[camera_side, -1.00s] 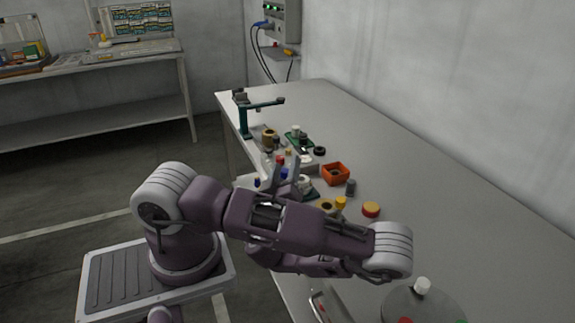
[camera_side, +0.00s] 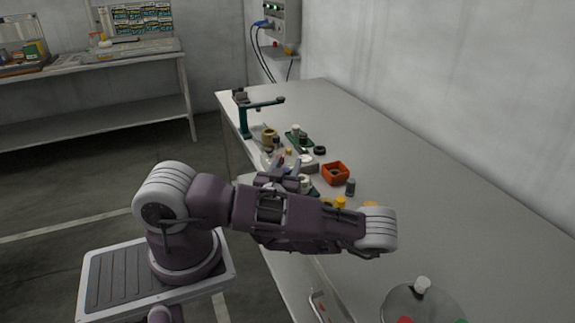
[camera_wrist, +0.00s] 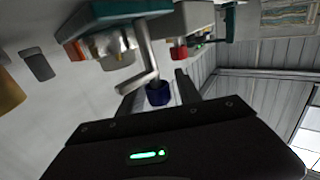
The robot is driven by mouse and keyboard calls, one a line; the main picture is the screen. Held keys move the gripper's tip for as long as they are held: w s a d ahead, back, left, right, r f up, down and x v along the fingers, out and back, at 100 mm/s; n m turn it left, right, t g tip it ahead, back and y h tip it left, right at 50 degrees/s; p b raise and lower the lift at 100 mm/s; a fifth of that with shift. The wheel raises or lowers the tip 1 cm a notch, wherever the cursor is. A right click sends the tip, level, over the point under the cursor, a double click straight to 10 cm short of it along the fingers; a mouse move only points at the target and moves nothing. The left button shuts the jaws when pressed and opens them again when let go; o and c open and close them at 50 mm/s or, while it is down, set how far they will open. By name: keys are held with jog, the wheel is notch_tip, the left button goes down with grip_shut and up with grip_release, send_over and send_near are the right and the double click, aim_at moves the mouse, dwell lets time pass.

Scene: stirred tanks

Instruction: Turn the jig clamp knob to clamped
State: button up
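My gripper (camera_wrist: 157,88) shows its two dark fingers apart in the wrist view. A dark blue cylindrical knob (camera_wrist: 158,94) at the end of a bent silver lever (camera_wrist: 143,62) appears between or just beyond the fingertips; I cannot tell whether they touch it. The lever runs from a teal-edged block (camera_wrist: 112,12). A red knob (camera_wrist: 178,52) sits just beyond, to the right. I cannot tell for sure which is the jig clamp knob. In the side view my gripper (camera_side: 281,172) is low among the parts on the bench, and the arm and fingers partly hide the jig.
An orange open box (camera_side: 335,174) and a dark grey cylinder (camera_side: 350,187) stand right of the gripper. A teal stand (camera_side: 245,122) rises at the far bench end. A round vessel (camera_side: 422,303) is at the near end. The right side of the bench (camera_side: 440,210) is clear.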

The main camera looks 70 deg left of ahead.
grip_shut()
jog(key=shift+r+n+g+y, duration=0.1)
jog(key=shift+n+g+y, duration=0.5)
jog(key=shift+n+g, duration=0.3)
jog(key=n+g, duration=0.1)
jog(key=n+g+y, duration=0.1)
jog(key=g, duration=0.1)
jog(key=s+n+g, duration=0.1)
jog(key=shift+a+y, duration=0.25)
jog(key=shift+y, duration=0.15)
jog(key=shift+o, duration=1.2)
grip_release()
jog(key=v, duration=0.7)
jog(key=shift+d, duration=0.1)
